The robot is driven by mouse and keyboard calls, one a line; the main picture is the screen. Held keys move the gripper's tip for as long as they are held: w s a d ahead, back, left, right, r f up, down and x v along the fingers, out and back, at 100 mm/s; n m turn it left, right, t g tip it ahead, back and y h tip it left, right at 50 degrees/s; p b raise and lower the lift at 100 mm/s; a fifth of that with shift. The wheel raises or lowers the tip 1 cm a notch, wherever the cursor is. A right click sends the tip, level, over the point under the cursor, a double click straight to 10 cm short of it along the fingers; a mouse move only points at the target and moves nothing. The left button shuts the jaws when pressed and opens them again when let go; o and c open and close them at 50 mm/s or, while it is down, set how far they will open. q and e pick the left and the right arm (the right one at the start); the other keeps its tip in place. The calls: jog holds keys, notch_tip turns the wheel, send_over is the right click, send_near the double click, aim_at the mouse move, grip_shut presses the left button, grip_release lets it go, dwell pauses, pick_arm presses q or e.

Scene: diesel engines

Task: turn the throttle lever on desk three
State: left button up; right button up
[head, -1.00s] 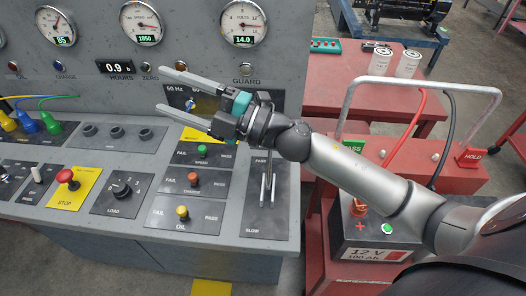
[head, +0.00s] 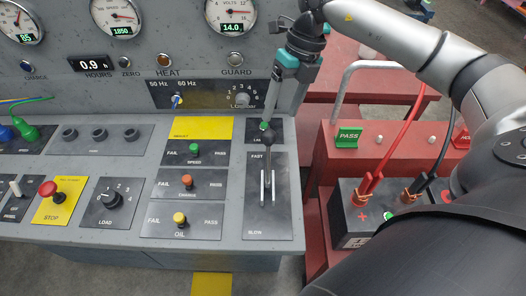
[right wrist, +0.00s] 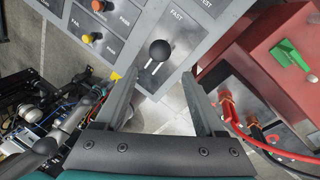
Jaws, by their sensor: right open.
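The throttle lever (head: 268,140) stands on a dark plate marked FAST at the far end and SLOW at the near end, at the right of the sloping desk. It has a black ball knob and a slim stem in a slot. My right gripper (head: 284,145) points down beside and above the lever, fingers apart. In the right wrist view, the black knob (right wrist: 159,50) shows just ahead of the open fingertips (right wrist: 158,75), roughly centred between them. I see no contact with the knob. My left gripper is not in view.
Left of the lever are the SPEED (head: 194,148), orange and OIL (head: 180,218) knobs, the LOAD dial (head: 111,200) and a red STOP button (head: 48,189). A red bench with a 12 V battery (head: 350,222) and red and black cables stands close on the right.

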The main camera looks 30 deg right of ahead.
aim_at(267, 152)
jog(key=x, duration=1.5)
jog(key=shift+s+a+p, duration=0.1)
jog(key=shift+s+p, duration=0.05)
jog(key=shift+p, duration=0.15)
grip_shut()
dwell(0.7)
